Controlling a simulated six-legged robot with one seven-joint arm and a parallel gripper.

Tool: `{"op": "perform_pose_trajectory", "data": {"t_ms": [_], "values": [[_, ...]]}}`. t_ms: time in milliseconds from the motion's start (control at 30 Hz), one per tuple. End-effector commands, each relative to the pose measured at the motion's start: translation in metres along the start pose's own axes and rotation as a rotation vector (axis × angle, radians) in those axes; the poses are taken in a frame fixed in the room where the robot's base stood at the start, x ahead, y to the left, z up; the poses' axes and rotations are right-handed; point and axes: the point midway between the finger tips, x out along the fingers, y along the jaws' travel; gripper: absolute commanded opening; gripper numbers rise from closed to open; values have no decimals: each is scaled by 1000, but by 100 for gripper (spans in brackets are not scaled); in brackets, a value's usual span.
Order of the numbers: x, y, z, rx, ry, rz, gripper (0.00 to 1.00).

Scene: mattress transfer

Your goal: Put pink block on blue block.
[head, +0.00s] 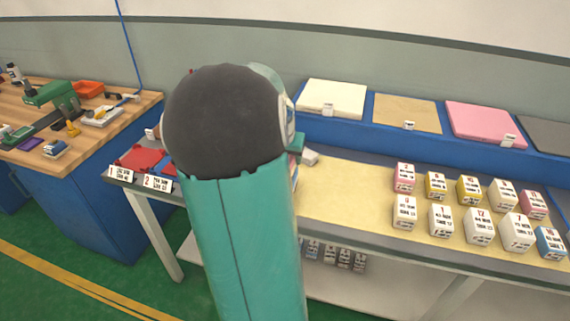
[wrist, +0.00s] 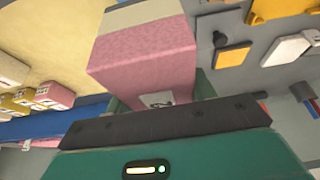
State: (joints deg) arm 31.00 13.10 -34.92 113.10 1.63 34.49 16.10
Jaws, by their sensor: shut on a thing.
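A pink block (wrist: 147,60) with a cream upper part and a white label fills the middle of the wrist view. It sits against the dark edge of my gripper (wrist: 160,108), which is shut on it. In the head view my own arm hides most of my gripper and the held block. Other pink blocks stand at the right end (head: 534,204) and in the back row (head: 404,177).
Yellow and white blocks (head: 468,190) stand in two rows on the right of the table (head: 340,200). The table's middle is bare. Cream, tan and pink slabs (head: 487,122) lie on the blue shelf behind. A red tray (head: 140,158) is at left, near a wooden workbench (head: 130,115).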

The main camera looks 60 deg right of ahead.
Motion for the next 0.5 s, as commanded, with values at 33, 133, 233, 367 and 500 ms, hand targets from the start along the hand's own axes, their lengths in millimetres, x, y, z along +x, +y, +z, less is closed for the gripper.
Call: {"op": "perform_pose_trajectory", "data": {"t_ms": [33,133,233,367,500], "values": [[5,-2,0,-1,-1,1,32],[19,-2,5,-1,-3,2,32],[31,-2,10,1,-2,2,32],[33,-2,11,0,0,-1,32],[33,-2,11,0,0,0,32]]}}
